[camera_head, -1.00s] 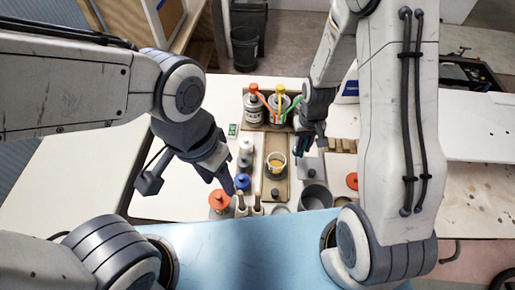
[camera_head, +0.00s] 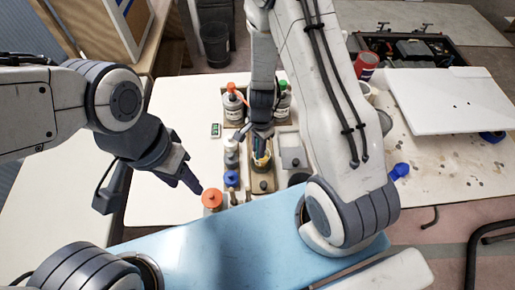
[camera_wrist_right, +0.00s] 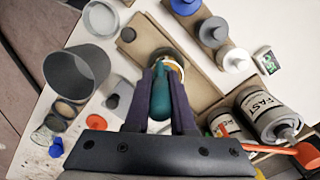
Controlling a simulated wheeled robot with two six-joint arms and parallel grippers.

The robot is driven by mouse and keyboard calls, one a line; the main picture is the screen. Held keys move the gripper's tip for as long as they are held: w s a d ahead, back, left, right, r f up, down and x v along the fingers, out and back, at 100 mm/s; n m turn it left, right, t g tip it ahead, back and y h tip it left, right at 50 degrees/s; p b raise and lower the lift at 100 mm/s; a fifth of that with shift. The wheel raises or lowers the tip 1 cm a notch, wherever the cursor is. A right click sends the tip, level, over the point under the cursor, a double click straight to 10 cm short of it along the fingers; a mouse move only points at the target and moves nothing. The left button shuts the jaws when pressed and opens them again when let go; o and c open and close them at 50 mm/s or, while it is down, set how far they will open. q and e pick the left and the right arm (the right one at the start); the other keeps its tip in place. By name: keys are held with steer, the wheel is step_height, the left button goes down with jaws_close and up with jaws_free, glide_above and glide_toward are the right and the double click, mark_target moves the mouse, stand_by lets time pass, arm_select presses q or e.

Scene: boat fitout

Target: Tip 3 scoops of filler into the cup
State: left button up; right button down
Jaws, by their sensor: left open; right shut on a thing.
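My right gripper (camera_head: 262,132) is shut on a teal-handled tool (camera_wrist_right: 160,95), probably the scoop, directly above the cup (camera_head: 262,163). The cup's pale rim (camera_wrist_right: 178,66) shows just beyond the tool in the right wrist view, partly hidden by it. The tool's working end and any filler on it cannot be made out. The cup stands on a brown board (camera_wrist_right: 205,88). My left gripper (camera_head: 190,178) is open and empty, to the left of the cup and above the white table. A grey pot (camera_wrist_right: 78,75) stands apart from the cup; its contents are not clear.
Two bottles, one orange-capped (camera_head: 234,105) and one green-capped (camera_head: 283,106), stand behind the cup. A jar with an orange top (camera_head: 212,199) and a blue-topped item (camera_head: 231,180) stand in front. A small green display (camera_head: 215,130) lies left. The table's left side is clear.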

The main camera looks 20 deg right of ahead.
steer(key=shift+w+d+f+b, duration=0.15)
steer(key=shift+b, duration=0.15)
steer(key=shift+w+d+g+y, duration=0.15)
steer(key=shift+g+y, duration=0.35)
steer(key=shift+w+d+g+y+b, duration=0.35)
steer(key=shift+w+g+y, duration=0.05)
steer(key=shift+g+y, duration=0.5)
steer(key=shift+w+d+g+y, duration=0.15)
steer(key=shift+d+g+y, duration=0.05)
steer(key=shift+g+y, duration=0.2)
steer(key=g+y+b, duration=0.1)
steer(key=w+d+g+y+b, duration=0.1)
steer(key=b, duration=0.1)
steer(key=w+g+y+b, duration=0.1)
steer(key=g+y, duration=0.1)
steer(key=shift+d+f+b, duration=0.3)
steer(key=shift+d+b, duration=0.05)
steer(key=shift+d, duration=0.05)
